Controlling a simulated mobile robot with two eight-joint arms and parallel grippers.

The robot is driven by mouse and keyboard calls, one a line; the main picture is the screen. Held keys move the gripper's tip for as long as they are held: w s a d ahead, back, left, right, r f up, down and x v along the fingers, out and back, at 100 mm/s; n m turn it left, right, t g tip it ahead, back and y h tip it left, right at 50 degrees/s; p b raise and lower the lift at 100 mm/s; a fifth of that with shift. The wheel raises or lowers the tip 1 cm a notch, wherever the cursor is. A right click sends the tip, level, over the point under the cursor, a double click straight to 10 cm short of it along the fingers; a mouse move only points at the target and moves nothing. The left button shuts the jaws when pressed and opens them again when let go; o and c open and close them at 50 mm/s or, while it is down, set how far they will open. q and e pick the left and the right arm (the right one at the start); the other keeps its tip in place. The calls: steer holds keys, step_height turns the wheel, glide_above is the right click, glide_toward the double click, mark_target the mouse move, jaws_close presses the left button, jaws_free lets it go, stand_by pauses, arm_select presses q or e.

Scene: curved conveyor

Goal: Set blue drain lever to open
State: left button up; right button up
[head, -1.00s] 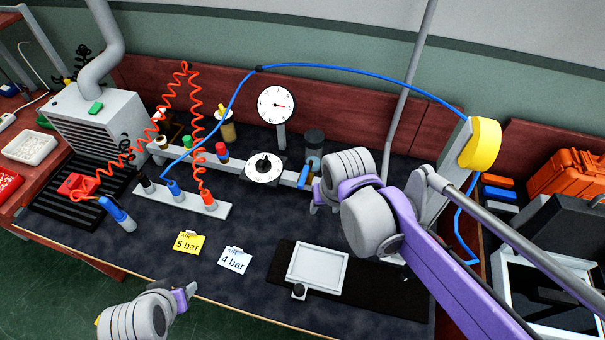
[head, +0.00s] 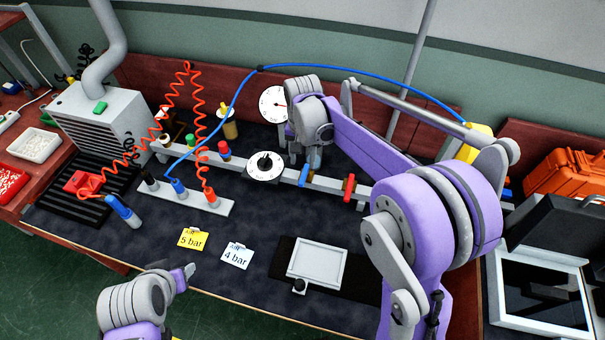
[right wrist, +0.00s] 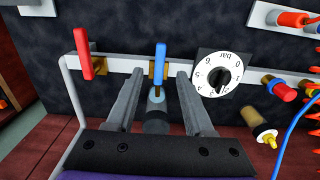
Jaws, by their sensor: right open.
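The blue lever (head: 304,173) sits on the grey pipe rail, right of the round dial. In the right wrist view the blue lever (right wrist: 160,62) stands upright in the picture, in line with its brass valve. My right gripper (right wrist: 159,74) is open, with one finger on each side of the lever's valve area; I see no clear contact. In the head view my right arm reaches over the rail, and its fingertips are mostly hidden. My left gripper (head: 184,274) hangs at the front edge of the bench; its opening is unclear.
A red lever (head: 349,187) sits right of the blue one. A clear bowl (right wrist: 157,98) lies between my right fingers. The dial (head: 266,166) and gauge (head: 272,104) are close by. Yellow (head: 193,238) and white (head: 236,256) tags lie in front.

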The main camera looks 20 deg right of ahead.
mark_target(303, 178)
step_height(303, 178, down, 8)
stand_by(0.5)
jaws_close()
steer(key=shift+w, duration=0.1)
stand_by(1.1)
